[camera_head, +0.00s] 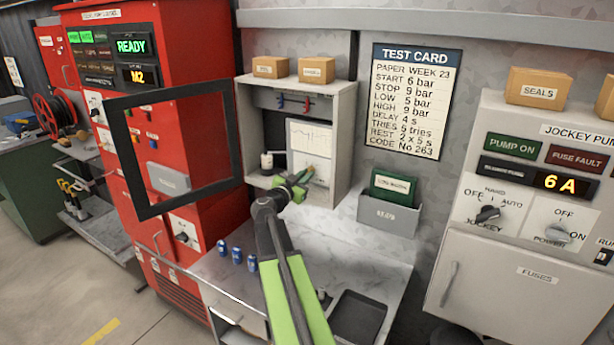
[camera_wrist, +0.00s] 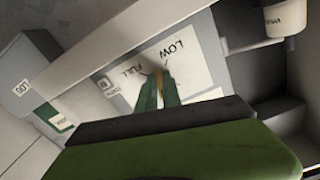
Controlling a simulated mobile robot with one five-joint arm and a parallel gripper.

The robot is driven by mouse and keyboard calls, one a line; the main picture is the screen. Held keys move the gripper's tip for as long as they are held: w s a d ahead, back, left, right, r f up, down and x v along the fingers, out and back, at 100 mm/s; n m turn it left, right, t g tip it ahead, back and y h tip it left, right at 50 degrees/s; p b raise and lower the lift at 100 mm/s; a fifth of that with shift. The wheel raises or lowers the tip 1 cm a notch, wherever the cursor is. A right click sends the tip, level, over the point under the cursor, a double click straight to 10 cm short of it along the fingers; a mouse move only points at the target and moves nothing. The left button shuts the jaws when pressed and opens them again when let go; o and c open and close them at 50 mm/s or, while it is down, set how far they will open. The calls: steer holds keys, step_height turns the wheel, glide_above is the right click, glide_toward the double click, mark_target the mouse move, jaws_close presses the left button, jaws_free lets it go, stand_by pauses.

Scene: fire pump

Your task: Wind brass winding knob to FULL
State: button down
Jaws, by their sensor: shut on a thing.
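In the wrist view the brass winding knob (camera_wrist: 159,93) shows as a thin gold strip between the green fingertips of my gripper (camera_wrist: 160,88). The jaws are shut on it and hide most of it. Behind it is a white plate (camera_wrist: 190,75) with the words LOW and FULL, upside down in this view. Any pointer on the plate is too unclear to read. In the head view my gripper (camera_head: 298,184) reaches into the open grey recorder cabinet (camera_head: 343,130), at the lower part of the white chart panel (camera_head: 311,140). The knob is too small to make out there.
The cabinet's dark-framed door (camera_head: 146,205) stands open to the left. An ink pot (camera_head: 266,162) is inside at left. A grey holder with a green book (camera_head: 388,215) is on the wall at right. Small blue cans (camera_head: 237,255) and a dark tray (camera_head: 357,317) are on the bench below.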

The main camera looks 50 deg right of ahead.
steer(key=c, duration=1.5)
jaws_free()
steer(key=v, duration=1.7)
steer(key=shift+a, duration=0.25)
steer(key=shift+f, duration=0.15)
